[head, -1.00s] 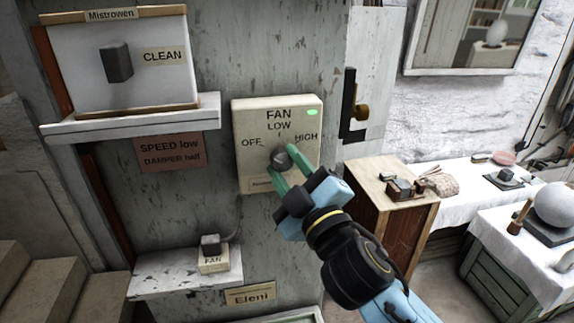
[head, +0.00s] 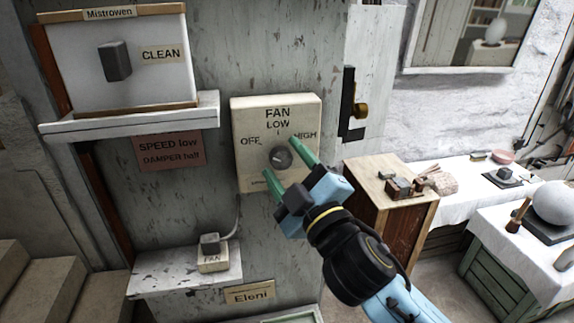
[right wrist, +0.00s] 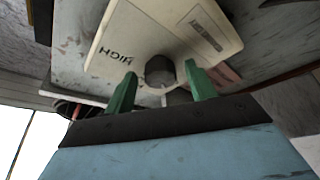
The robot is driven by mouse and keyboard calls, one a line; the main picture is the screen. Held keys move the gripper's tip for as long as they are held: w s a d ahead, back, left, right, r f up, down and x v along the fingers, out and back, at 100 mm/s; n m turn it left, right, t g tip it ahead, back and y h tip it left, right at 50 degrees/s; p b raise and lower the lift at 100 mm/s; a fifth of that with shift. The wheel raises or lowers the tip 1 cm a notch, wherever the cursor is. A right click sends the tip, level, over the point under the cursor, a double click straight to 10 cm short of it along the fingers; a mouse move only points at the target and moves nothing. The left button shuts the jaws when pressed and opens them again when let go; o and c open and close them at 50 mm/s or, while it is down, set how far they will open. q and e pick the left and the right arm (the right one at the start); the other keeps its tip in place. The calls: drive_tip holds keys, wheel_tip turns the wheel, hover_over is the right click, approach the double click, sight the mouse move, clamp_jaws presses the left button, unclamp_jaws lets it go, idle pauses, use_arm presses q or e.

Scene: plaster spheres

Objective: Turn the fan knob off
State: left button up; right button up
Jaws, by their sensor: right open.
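The fan control box (head: 248,118) is a cream panel on the grey wall, marked FAN, OFF, LOW and HIGH. Its round grey knob (head: 280,157) sits in the middle below the marks. I cannot tell for sure which mark its pointer faces. My right gripper (head: 284,163) is open, with its green fingers spread to either side of the knob. In the right wrist view the knob (right wrist: 159,70) shows between the open fingertips (right wrist: 161,76), with gaps on both sides. My left gripper is not in view.
A shelf (head: 130,120) with a CLEAN sign juts out upper left of the box. A wooden cabinet (head: 370,195) and cloth-covered tables stand at the right.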

drive_tip(key=b+v, duration=0.3)
drive_tip(key=v, duration=1)
drive_tip(key=shift+s, duration=0.2)
drive_tip(key=shift+w+d, duration=0.1)
drive_tip(key=shift+d, duration=0.05)
